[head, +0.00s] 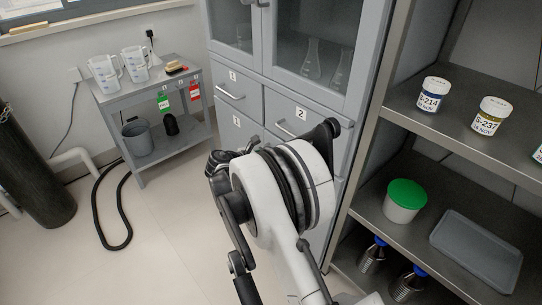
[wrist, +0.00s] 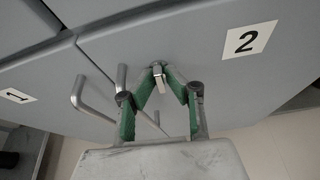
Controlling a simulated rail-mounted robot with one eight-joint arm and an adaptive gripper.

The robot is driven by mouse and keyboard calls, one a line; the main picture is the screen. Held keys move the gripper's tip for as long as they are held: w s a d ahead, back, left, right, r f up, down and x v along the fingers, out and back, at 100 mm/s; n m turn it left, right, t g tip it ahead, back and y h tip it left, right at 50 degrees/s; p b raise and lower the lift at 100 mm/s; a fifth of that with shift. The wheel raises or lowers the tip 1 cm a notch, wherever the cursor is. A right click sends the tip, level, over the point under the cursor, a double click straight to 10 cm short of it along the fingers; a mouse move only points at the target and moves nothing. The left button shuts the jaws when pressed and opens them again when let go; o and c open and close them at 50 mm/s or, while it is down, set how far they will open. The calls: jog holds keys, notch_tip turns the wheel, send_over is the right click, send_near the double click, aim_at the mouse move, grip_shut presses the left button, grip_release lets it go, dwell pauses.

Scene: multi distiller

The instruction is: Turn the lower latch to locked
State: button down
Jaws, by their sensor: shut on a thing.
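In the wrist view, my gripper (wrist: 158,72) has its green-padded fingers closed together at the tips, in front of the grey cabinet front (wrist: 205,50). A small metal tab, which looks like the lower latch (wrist: 161,84), sits between the fingertips. Most of its base is hidden by the fingers, and I cannot tell its exact turn angle. In the head view, my own arm covers the lower cabinet front, so the gripper and this latch are hidden there.
Metal handles (wrist: 93,107) stick out just left of my fingers, by the panels labelled 1 (wrist: 15,95) and 2 (wrist: 249,39). In the head view, an open shelf unit (head: 372,155) with jars stands close on the right.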

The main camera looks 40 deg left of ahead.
jog(key=shift+n+h, duration=0.4)
dwell(0.3)
jog(key=c, duration=1.8)
grip_release()
jog(key=shift+c, duration=0.2)
